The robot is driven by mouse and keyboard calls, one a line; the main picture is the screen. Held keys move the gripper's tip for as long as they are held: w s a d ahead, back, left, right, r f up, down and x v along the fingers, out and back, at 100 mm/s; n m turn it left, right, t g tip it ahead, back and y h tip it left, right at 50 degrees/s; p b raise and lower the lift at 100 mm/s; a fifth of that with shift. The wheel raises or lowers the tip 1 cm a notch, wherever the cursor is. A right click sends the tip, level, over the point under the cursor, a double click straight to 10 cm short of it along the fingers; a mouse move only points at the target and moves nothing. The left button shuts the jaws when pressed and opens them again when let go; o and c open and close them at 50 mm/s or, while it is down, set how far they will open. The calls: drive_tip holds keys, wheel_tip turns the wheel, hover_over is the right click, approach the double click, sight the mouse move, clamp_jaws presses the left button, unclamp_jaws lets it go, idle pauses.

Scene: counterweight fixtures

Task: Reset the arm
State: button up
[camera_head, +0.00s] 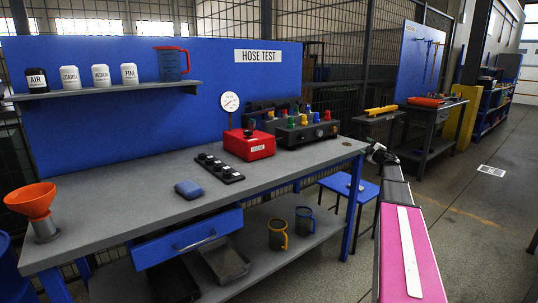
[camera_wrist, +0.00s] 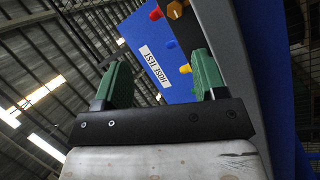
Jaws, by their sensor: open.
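My arm (camera_head: 408,235) reaches from the lower right corner of the head view, with a pink link, toward the right end of the workbench. Its dark far end (camera_head: 381,154) is beside the bench corner, above a blue stool; the fingers cannot be made out there. In the wrist view my gripper (camera_wrist: 158,75) shows two green fingers spread wide apart with nothing between them. Beyond the fingers, the blue panel with the HOSE TEST sign (camera_wrist: 154,66) appears tilted, with coloured knobs near the top.
The grey workbench (camera_head: 110,225) carries an orange funnel (camera_head: 31,199), a blue block (camera_head: 188,189), a red box (camera_head: 249,144) and a dark unit with coloured knobs (camera_head: 306,131). Its blue drawer (camera_head: 187,239) is open. A blue stool (camera_head: 349,187) stands at its right end.

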drive_tip(key=s+a+f+m+g+h, duration=0.45)
drive_tip(key=s+a+f+m, duration=0.25)
drive_tip(key=s+f, duration=0.35)
drive_tip(key=s+a+f+m+g+h, duration=0.4)
drive_tip(key=s+a+f+m+h, duration=0.35)
drive_tip(key=f, duration=0.45)
drive_tip(key=s+a+f+g+y, duration=0.2)
drive_tip(key=s+a, duration=0.3)
drive_tip(key=s, duration=0.3)
drive_tip(key=s+a+f+m+g+y, duration=0.1)
drive_tip(key=s+a+f+g, duration=0.3)
drive_tip(key=s, duration=0.5)
drive_tip(key=s+a+f+g+y, duration=0.3)
drive_tip(key=s+a, duration=0.3)
drive_tip(key=s, duration=0.3)
drive_tip(key=shift+a+f+g+y, duration=0.3)
drive_tip(key=shift+a+f+g, duration=0.15)
drive_tip(key=shift+g, duration=0.2)
drive_tip(key=shift+o, duration=0.4)
drive_tip(key=shift+m, duration=0.25)
